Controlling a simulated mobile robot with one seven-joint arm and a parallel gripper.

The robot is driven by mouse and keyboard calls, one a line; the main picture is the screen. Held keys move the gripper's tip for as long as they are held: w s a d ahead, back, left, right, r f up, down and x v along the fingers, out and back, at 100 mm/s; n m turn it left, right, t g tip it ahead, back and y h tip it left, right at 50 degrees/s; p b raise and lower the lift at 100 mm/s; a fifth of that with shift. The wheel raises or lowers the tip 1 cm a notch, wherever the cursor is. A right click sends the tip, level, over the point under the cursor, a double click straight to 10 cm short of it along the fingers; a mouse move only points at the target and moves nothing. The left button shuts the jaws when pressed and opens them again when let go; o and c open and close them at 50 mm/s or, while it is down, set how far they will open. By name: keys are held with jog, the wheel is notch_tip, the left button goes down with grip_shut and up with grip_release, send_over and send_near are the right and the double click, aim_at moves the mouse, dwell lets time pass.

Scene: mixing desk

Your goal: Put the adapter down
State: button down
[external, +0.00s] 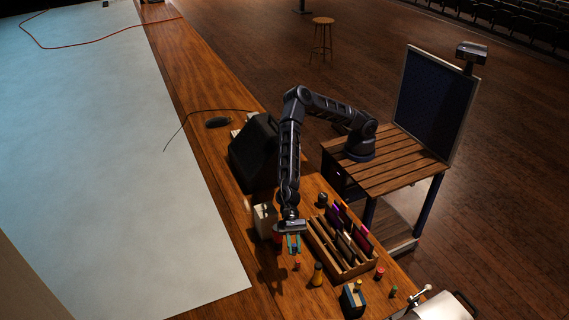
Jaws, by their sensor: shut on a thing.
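My gripper (293,248) points down over the wooden desk (262,298), just left of a wooden slotted rack (350,268). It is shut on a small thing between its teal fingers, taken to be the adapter. The adapter is too small and too covered by the fingers to make out its shape. I cannot tell from this view whether it touches the desk.
A dark wedge-shaped monitor (254,152) and a pale box (264,219) stand behind my gripper. A yellowish bottle (317,274), a blue-grey box (353,301) and several small pieces stand near the rack. Bare desk lies to the front left.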

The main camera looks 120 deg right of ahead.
jog(key=s+a+r+n+g, duration=0.3)
jog(key=s+a+r+g, duration=0.1)
jog(key=s+a, duration=0.4)
jog(key=s+a+r+n+g, duration=0.35)
jog(key=s+a, duration=0.35)
jog(key=a, duration=0.4)
send_over(350, 297)
jog(key=shift+m+t+y, duration=0.25)
jog(key=shift+y, duration=0.05)
notch_tip(350, 297, down, 20)
jog(key=shift+d+r, duration=0.1)
jog(key=shift+r, duration=0.05)
jog(key=c, duration=1.6)
grip_release()
jog(key=v, duration=1.2)
jog(key=shift+r, duration=0.1)
